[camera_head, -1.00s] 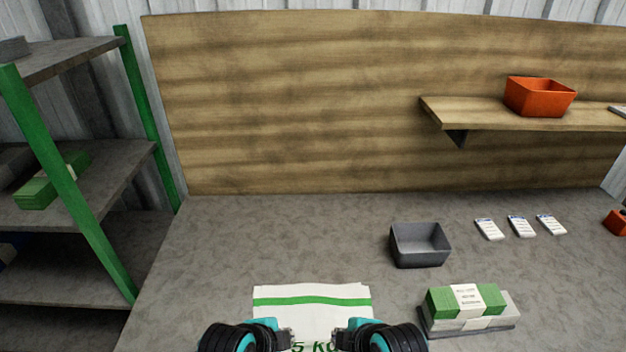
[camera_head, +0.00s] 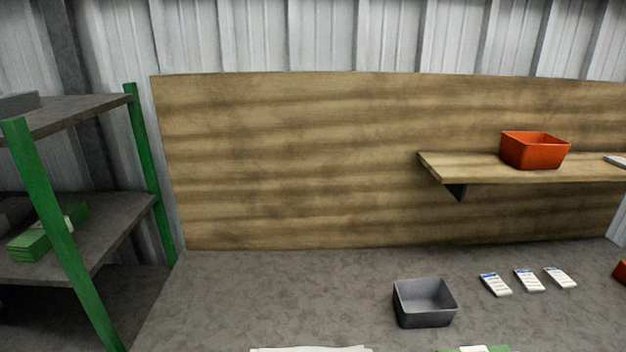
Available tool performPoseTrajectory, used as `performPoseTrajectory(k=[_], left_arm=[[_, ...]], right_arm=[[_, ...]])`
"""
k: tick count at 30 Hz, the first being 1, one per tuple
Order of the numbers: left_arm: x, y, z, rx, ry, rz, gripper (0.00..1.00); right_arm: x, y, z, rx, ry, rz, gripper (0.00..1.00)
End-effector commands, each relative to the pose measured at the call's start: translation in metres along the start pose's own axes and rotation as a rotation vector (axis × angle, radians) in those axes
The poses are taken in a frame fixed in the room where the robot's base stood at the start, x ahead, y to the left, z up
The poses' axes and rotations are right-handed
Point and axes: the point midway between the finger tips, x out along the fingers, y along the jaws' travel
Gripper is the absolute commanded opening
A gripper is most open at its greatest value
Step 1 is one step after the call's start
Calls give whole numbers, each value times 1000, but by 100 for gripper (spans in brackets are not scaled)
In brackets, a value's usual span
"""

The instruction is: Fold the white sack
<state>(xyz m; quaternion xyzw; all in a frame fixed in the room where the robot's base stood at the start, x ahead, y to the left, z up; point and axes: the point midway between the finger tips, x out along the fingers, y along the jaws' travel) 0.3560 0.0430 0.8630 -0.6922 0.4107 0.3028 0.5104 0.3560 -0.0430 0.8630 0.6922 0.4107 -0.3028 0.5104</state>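Only the far edge of the white sack (camera_head: 312,349) shows, at the bottom edge of the head view, lying on the grey table. The rest of the sack is below the picture. Neither of my grippers is in the picture, so I cannot see whether they touch the sack.
A grey bin (camera_head: 424,303) stands on the table (camera_head: 270,300), with several small white packets (camera_head: 528,280) to its right. A green-topped stack (camera_head: 478,349) is cut off at the bottom. An orange bin (camera_head: 534,150) sits on the wall shelf (camera_head: 450,172). A green-framed rack (camera_head: 60,240) stands left.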

Motion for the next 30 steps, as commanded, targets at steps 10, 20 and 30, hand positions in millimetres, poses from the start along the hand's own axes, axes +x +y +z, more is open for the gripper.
performPoseTrajectory(k=[10, 20, 30], left_arm=[[5, 2, 2, 0, 0, 0, 0], [7, 4, 2, 0, 0, 0, 0], [7, 4, 2, 0, 0, 0, 0]], right_arm=[[-4, 2, -1, 0, 0, 0, 0], [-4, 2, -1, 0, 0, 0, 0], [2, -1, 1, 0, 0, 0, 0]])
